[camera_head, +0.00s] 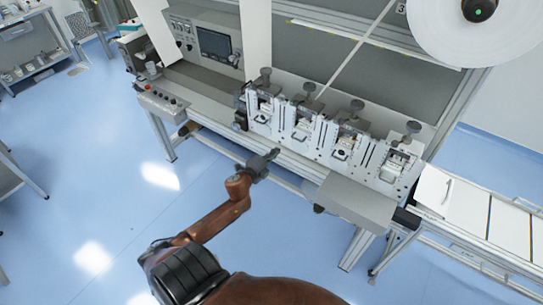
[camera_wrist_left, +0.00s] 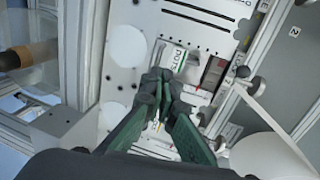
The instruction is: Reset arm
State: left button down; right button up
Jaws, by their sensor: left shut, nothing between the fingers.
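My left arm is brown and reaches up from the bottom of the head view. My left gripper (camera_head: 272,154) is just in front of the web converter's front edge, below its row of die stations (camera_head: 330,135). In the left wrist view the green fingers of my left gripper (camera_wrist_left: 158,80) meet at their tips, with nothing seen between them. Behind the fingertips is a machine face with a white label (camera_wrist_left: 176,56). I cannot tell whether the fingers touch it. My right gripper is not seen.
A grey box (camera_head: 345,201) juts from the converter's front right. A control panel with buttons (camera_head: 163,101) is at its left end. A large white roll (camera_head: 470,25) hangs at the upper right. A conveyor table (camera_head: 470,210) stands at right. The blue floor at left is open.

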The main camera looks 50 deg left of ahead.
pick_arm(q)
jog(key=shift+v, duration=1)
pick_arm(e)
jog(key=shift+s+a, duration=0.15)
